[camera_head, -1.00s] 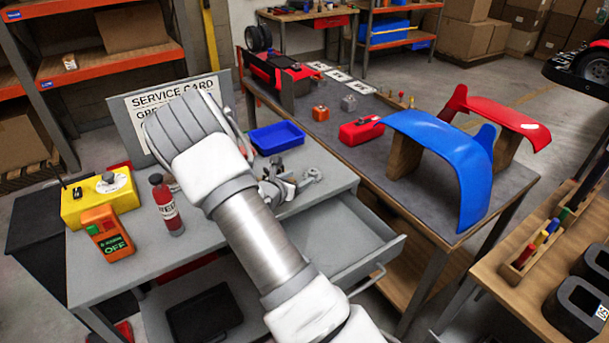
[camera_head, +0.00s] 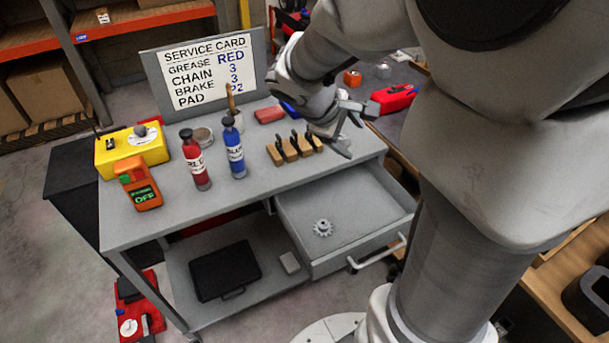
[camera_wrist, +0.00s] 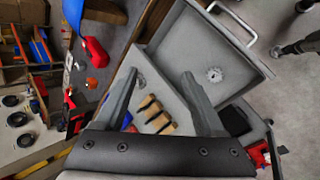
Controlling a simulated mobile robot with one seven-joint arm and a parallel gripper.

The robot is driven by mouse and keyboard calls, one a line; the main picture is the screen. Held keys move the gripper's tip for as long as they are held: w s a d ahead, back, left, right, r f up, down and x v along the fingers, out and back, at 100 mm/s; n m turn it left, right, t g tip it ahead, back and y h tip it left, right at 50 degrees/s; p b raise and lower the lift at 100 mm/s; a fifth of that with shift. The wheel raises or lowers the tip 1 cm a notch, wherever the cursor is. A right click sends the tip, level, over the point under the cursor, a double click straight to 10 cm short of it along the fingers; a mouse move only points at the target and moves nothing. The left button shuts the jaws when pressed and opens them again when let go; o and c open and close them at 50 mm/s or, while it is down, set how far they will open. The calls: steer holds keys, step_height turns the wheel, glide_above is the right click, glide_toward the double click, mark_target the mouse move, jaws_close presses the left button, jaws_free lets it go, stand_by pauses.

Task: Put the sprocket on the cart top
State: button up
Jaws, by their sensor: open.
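The sprocket (camera_head: 322,228), a small grey toothed wheel with a centre hole, lies flat in the cart's open drawer (camera_head: 355,205). In the wrist view the sprocket (camera_wrist: 215,75) shows beyond the fingertips, to their right. The grey cart top (camera_head: 228,202) is above and to the left of the drawer. My gripper (camera_head: 352,130) is over the right end of the cart top, apart from the sprocket. In the wrist view my gripper (camera_wrist: 160,75) has its two fingers wide apart with nothing held between them.
On the cart top stand a red bottle (camera_head: 195,160), a blue bottle (camera_head: 233,148), a wooden block row (camera_head: 294,150), a yellow box (camera_head: 131,150) and an orange meter (camera_head: 139,186). The front middle is clear. A black case (camera_head: 224,270) lies on the lower shelf.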

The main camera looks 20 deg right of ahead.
steer(key=s+a+r+m+t+y, duration=0.1)
steer(key=s+a+r+m+y, duration=0.2)
steer(key=s+a, duration=0.4)
steer(key=s+a+r+m+t+y, duration=0.2)
steer(key=s+a+r+m+y, duration=0.1)
steer(key=s+a, duration=0.4)
steer(key=shift+a+r+m+y, duration=0.15)
steer(key=shift+a+m+y, duration=0.3)
steer(key=shift+m+y, duration=0.15)
